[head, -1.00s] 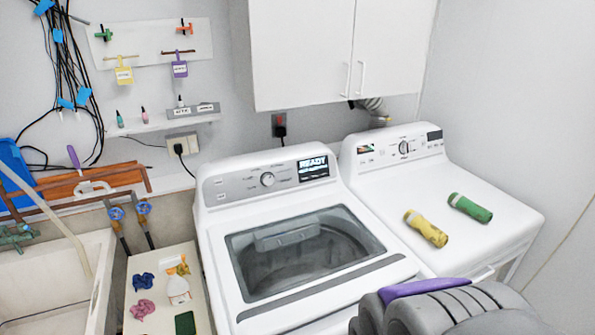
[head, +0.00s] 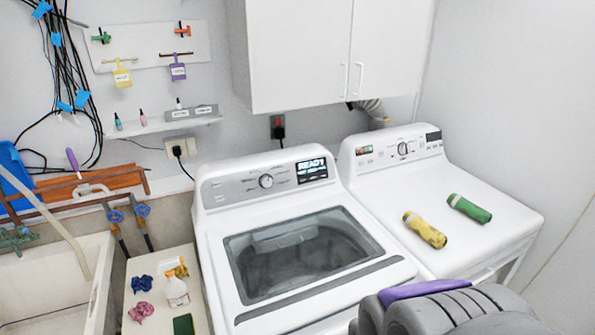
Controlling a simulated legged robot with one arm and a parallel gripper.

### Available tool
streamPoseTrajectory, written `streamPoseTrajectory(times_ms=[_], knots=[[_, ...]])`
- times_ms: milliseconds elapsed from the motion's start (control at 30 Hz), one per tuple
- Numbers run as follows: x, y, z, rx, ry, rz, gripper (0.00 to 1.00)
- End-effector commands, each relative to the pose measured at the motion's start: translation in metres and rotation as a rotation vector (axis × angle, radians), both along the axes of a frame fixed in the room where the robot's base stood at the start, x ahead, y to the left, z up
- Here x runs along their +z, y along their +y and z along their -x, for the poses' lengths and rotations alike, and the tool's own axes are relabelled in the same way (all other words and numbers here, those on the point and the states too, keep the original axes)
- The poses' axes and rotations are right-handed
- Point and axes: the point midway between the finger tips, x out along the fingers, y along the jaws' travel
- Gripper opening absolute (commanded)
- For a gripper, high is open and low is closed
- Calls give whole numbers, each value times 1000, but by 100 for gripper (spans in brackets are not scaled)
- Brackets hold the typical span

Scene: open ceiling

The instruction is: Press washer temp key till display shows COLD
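The washer (head: 300,245) is the white top-loader with a dark glass lid, in the middle of the head view. Its grey control panel (head: 235,187) carries a round knob (head: 266,181) and small keys whose labels are too small to read. The display (head: 312,169) at the panel's right end is lit and reads READY, with a smaller unreadable line below. A grey and purple part of my arm (head: 450,305) shows at the lower right, in front of the washer and dryer. My gripper's fingers cannot be made out, and nothing touches the control panel.
White cabinets (head: 300,60) hang above.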

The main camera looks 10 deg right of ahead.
Motion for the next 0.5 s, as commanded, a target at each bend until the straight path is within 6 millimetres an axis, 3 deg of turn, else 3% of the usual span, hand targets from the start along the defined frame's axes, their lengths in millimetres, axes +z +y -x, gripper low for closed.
streamPoseTrajectory(times_ms=[67,400,500], knots=[[0,0,0,0,0,0,34],[0,0,0,0,0,0,2],[0,0,0,0,0,0,0]])
